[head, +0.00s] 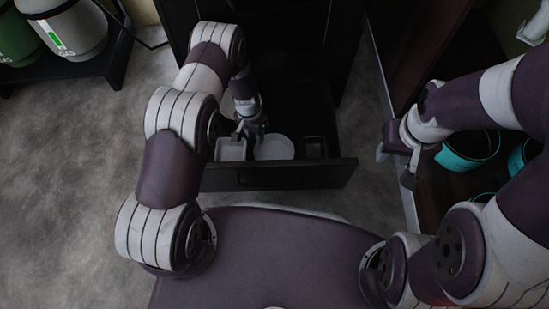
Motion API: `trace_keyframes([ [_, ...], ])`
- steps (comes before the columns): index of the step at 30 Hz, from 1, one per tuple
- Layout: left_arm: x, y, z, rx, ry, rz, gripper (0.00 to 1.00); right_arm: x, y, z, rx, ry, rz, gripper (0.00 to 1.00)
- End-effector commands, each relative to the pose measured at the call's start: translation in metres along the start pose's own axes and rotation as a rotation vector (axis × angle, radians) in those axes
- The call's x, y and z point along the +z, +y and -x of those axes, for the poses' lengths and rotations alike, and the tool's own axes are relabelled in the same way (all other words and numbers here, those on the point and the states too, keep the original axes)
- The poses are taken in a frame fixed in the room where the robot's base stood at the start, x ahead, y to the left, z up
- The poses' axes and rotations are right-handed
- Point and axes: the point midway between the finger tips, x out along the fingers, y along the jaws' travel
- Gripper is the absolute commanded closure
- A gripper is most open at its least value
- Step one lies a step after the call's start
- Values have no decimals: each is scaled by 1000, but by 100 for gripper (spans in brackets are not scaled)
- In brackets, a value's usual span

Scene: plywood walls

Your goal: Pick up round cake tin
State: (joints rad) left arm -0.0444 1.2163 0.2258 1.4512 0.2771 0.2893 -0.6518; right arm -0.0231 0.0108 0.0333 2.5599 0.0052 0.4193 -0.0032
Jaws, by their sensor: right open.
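A pale round tin (275,148) lies in the open dark drawer, between a pale square tin and a small dark one. My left gripper (250,134) points down into the drawer at the round tin's upper left edge. It hides part of that edge, and I cannot tell whether it touches the tin. Its fingers are too small and dark to tell whether they are open or shut. My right gripper (396,164) is open and empty, to the right of the drawer and well apart from the round tin.
The square tin (231,151) sits close to the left gripper, and the small dark tin (315,149) is at the drawer's right. The drawer front (300,176) stands out toward me. Teal pots (468,151) stand on a dark shelf beyond the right gripper. Grey floor (70,180) is clear at left.

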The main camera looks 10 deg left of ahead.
Motion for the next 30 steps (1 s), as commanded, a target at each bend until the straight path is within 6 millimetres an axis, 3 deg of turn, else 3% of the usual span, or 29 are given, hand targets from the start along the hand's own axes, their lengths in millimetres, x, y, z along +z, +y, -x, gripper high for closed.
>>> trace_keyframes([
  [6, -3, 7, -44, 0, -2, -2, 67, 5, 0, -41, 0, 0, 0, 57],
  [9, -3, 7, -53, 0, -1, 0, 67, 6, 0, -47, 0, -1, 0, 57],
  [15, -3, 7, -49, 0, -1, 0, 70, 5, 0, -42, 0, 0, 0, 57],
  [18, -3, 7, -49, 0, -1, 0, 100, 5, 0, -42, 0, 0, 0, 57],
  [27, -3, 7, -48, 0, -1, 0, 100, 5, 0, -42, 0, 0, 0, 57],
  [30, -4, 8, -36, 0, 1, 0, 100, 4, 0, -32, 0, 0, 0, 57],
])
